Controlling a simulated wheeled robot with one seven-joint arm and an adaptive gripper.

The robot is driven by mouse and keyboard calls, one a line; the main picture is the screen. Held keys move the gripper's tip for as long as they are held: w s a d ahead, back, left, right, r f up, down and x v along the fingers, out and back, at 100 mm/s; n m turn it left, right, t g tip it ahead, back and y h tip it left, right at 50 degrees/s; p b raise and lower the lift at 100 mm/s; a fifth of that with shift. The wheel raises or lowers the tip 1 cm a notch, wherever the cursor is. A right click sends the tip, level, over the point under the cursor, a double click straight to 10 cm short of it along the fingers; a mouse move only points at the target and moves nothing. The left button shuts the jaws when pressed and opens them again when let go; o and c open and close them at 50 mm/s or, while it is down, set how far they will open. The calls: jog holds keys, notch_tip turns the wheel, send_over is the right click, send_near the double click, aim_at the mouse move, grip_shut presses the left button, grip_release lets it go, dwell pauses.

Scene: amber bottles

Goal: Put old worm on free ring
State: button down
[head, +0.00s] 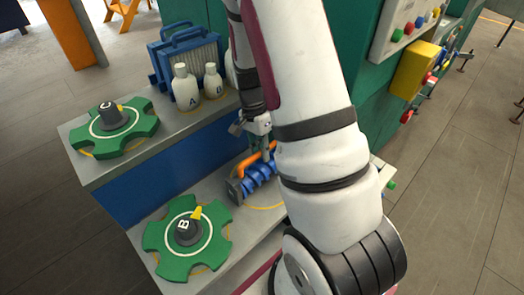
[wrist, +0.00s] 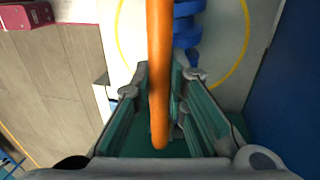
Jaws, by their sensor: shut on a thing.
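A blue screw-shaped worm (head: 259,176) with an orange handle (head: 262,155) lies at the lower step's right part, partly hidden by my arm. My gripper (head: 261,140) is above it, shut on the orange handle. In the wrist view, the handle (wrist: 159,60) runs between the fingers of my gripper (wrist: 160,80), and a part of the blue worm (wrist: 187,25) shows beyond. A yellow ring (head: 250,208) is marked on the grey surface around and under the worm; its outline also shows in the wrist view (wrist: 121,45). I cannot tell whether the worm touches the surface.
A green star-shaped wheel (head: 163,248) marked B stands on the lower step, left of the worm. Another green wheel (head: 90,135) is on the upper step. White bottles (head: 186,88) and a blue-framed panel (head: 190,55) stand at the back. A yellow box (head: 417,70) is right.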

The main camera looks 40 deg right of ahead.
jog(key=shift+f, duration=0.25)
dwell(0.7)
jog(key=c, duration=1.5)
grip_release()
jog(key=r, duration=0.4)
jog(key=w+r, duration=0.1)
jog(key=r, duration=0.3)
jog(key=w+r, duration=0.1)
jog(key=r, duration=0.2)
jog(key=shift+w+r, duration=0.2)
jog(key=shift+r, duration=0.2)
jog(key=s+a+r+n+t, duration=0.3)
jog(key=s+a+r+n, duration=0.3)
jog(key=a+r+n, duration=0.5)
jog(key=s+a+r+n+t, duration=0.1)
jog(key=s+a+r+n, duration=0.1)
jog(key=s, duration=0.2)
jog(key=s+a+r+n+t+p, duration=0.1)
jog(key=s+a+r+n, duration=0.1)
jog(key=s, duration=0.2)
jog(key=s+a+r+n+t, duration=0.1)
jog(key=s+a+r+n, duration=0.1)
jog(key=s+r, duration=0.1)
jog(key=shift+s+a+n, duration=0.3)
jog(key=shift+s+a, duration=0.05)
jog(key=shift+s, duration=0.2)
